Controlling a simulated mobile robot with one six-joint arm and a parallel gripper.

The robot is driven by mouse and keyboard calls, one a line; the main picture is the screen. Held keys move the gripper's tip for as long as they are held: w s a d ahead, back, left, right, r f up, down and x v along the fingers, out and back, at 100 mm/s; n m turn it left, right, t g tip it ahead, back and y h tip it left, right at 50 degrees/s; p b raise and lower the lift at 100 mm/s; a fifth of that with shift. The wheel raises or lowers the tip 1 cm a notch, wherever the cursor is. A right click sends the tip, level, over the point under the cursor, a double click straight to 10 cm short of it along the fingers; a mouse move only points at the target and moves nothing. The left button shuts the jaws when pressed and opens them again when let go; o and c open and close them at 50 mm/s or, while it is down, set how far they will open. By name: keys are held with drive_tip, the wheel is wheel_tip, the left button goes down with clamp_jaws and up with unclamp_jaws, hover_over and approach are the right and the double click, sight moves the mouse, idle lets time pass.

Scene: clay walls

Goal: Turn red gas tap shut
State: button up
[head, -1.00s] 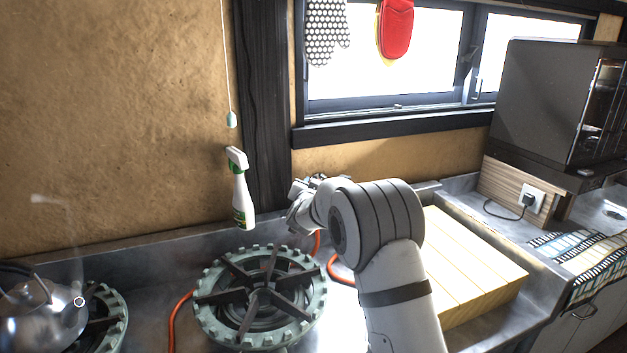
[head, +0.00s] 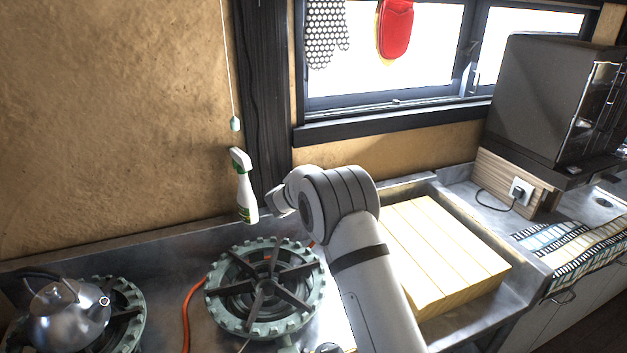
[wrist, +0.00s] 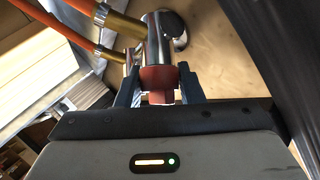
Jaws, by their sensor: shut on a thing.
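The red gas tap (wrist: 158,77) sits on a shiny metal pipe fitting (wrist: 160,38) in the wrist view. My gripper (wrist: 159,82) is shut on the tap, with one dark finger on each side of it. Brass hose ends with orange hoses (wrist: 62,25) join the fitting at the upper left. In the head view, my arm reaches toward the wall beside the dark post and hides the tap and my fingers.
A green gas burner (head: 265,288) stands left of my arm, and a kettle (head: 68,318) sits on another burner. A spray bottle (head: 245,190) is near the wall. A slatted wooden board (head: 440,250) lies right of my arm.

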drive_tip(key=shift+r, duration=0.1)
drive_tip(key=o, duration=1)
drive_tip(key=shift+c, duration=0.2)
drive_tip(key=b+v, duration=0.1)
drive_tip(key=v, duration=0.6)
drive_tip(key=shift+s, duration=0.35)
drive_tip(key=shift+a, duration=0.1)
